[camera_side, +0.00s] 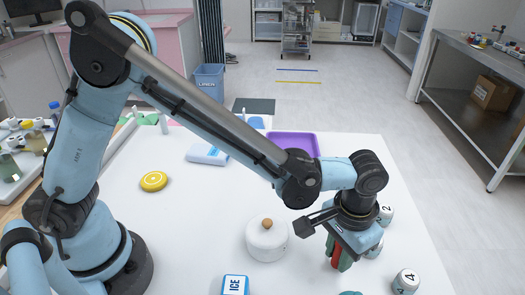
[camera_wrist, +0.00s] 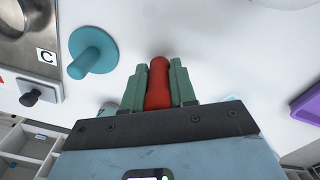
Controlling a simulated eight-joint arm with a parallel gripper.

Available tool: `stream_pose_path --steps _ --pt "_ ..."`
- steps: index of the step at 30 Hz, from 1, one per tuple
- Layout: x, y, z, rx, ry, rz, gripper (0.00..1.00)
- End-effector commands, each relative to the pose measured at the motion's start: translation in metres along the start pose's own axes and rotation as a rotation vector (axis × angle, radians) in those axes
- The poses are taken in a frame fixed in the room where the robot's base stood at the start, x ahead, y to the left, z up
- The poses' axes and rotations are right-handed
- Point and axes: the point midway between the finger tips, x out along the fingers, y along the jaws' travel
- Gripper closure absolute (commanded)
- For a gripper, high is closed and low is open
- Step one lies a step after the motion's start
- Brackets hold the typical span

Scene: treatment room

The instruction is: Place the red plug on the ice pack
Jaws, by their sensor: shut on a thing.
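My gripper (camera_side: 338,258) is at the right of the white table, pointing down. In the wrist view its green fingers (camera_wrist: 159,72) are shut around the red plug (camera_wrist: 158,88), one on each side. In the side view only a bit of the red plug (camera_side: 334,250) shows between the fingers. I cannot tell there whether its lower end touches the table. The ice pack (camera_side: 235,285), blue and white with "ICE" on it, lies at the front edge of the picture, left of my gripper. Its near part is cut off.
A white lidded pot (camera_side: 267,243) stands between the ice pack and my gripper. White numbered cans, one marked 4 (camera_side: 406,281), stand right of my gripper. A purple tray (camera_side: 295,141) lies behind. A teal plug (camera_wrist: 93,53) is near the fingers. The table's left-middle is mostly clear.

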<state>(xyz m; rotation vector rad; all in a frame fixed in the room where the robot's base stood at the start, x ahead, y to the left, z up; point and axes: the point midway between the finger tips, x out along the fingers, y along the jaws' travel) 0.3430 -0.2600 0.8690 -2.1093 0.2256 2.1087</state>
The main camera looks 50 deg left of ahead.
Motion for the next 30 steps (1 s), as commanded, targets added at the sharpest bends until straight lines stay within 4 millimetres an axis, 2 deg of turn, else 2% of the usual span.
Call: stream_pose_path --steps 6,15,23,26,30 --pt "-0.034 0.0 0.001 0.0 0.0 0.0 1.0" --pt "-0.073 0.039 0.059 0.006 0.0 0.0 1.0" --pt "-0.095 0.06 0.089 0.003 0.0 0.0 1.0" --pt "-0.099 0.06 0.092 -0.008 0.0 0.0 1.0" --pt "-0.103 0.041 0.081 -0.077 0.0 0.0 1.0"
